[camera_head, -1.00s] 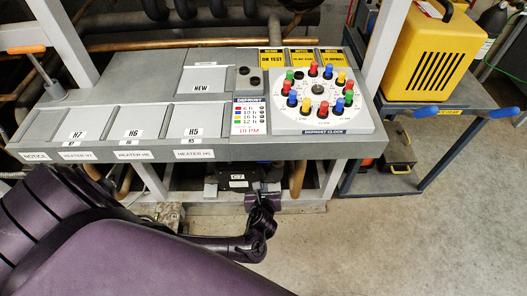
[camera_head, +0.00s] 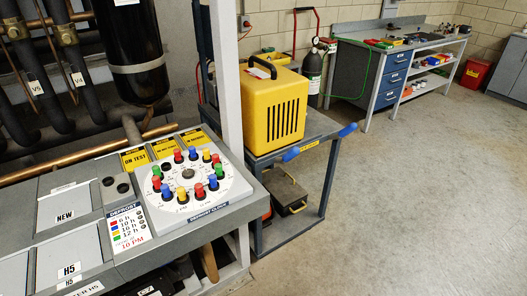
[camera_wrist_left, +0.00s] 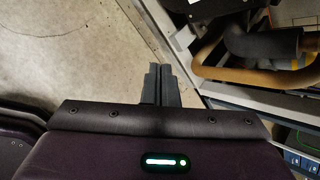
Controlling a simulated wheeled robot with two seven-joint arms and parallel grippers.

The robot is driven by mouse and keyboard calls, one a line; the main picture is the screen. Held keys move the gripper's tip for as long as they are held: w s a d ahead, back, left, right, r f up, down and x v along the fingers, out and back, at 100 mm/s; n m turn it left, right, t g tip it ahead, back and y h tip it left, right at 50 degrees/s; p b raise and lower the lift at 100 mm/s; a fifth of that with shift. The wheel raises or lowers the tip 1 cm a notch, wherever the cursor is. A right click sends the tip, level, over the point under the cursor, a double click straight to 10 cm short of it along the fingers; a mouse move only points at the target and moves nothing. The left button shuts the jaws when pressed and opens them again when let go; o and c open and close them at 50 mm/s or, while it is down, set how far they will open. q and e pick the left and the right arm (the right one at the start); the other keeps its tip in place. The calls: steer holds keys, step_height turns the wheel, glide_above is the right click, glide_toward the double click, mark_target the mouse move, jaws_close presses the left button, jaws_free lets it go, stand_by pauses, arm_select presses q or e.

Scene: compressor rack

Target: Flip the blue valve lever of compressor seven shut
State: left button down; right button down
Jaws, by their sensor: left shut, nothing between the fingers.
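I cannot make out the blue valve lever of compressor seven in either current view. My left gripper (camera_wrist_left: 159,70) shows in the left wrist view, its two dark fingers together with nothing between them. It points toward bare floor beside the rack's lower frame and is apart from the pipes there. Neither gripper shows in the head view, and my right gripper is in neither view.
The defrost clock panel (camera_head: 190,187) with coloured pegs lies on the grey rack shelf. Pipes labelled V5 and V4 (camera_head: 76,78) stand behind. A yellow machine (camera_head: 262,105) sits on a blue-handled cart (camera_head: 322,128). A copper pipe (camera_wrist_left: 250,75) is right of my left gripper. Floor at right is clear.

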arm_select(q)
steer(key=s+d+f+n+g+h, duration=0.1)
steer(key=s+f+n, duration=0.3)
steer(key=s, duration=0.5)
steer(key=s+d+f+n+g+h, duration=0.2)
steer(key=s+d+f+n, duration=0.1)
steer(key=s+n, duration=0.4)
steer(key=s+d+f+n+g+h, duration=0.1)
steer(key=s+f+n, duration=0.4)
steer(key=s, duration=0.6)
steer(key=shift+d+f+g, duration=0.3)
steer(key=shift+d+g, duration=0.3)
steer(key=shift+g, duration=0.2)
